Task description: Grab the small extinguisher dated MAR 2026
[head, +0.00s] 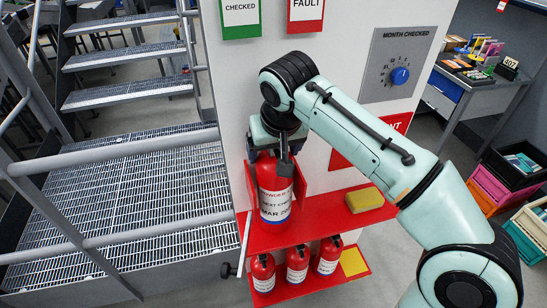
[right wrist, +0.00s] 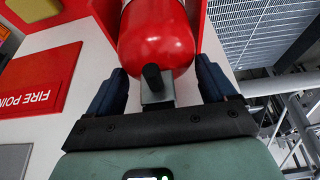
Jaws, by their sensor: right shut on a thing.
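A red extinguisher (head: 275,190) is upright at the upper red shelf (head: 320,223). Its white label reads "NEXT CHECK" and "MAR 20", with the last digits not legible. My right gripper (head: 277,150) comes from above and is shut on this extinguisher near its top. In the right wrist view, the fingers (right wrist: 162,75) flank the top end of the red extinguisher body (right wrist: 157,38). I cannot tell whether its base touches the shelf. Three smaller-looking extinguishers stand on the lower shelf: left (head: 263,272), middle (head: 297,263), right (head: 327,256); their labels are too small to read. My left gripper is out of view.
A yellow block (head: 364,199) lies on the upper shelf, right of the extinguisher. The white panel (head: 340,130) behind carries a dial board (head: 397,65). Railings and a grated catwalk (head: 130,195) are at left. A desk (head: 470,95) and crates (head: 490,190) are at right.

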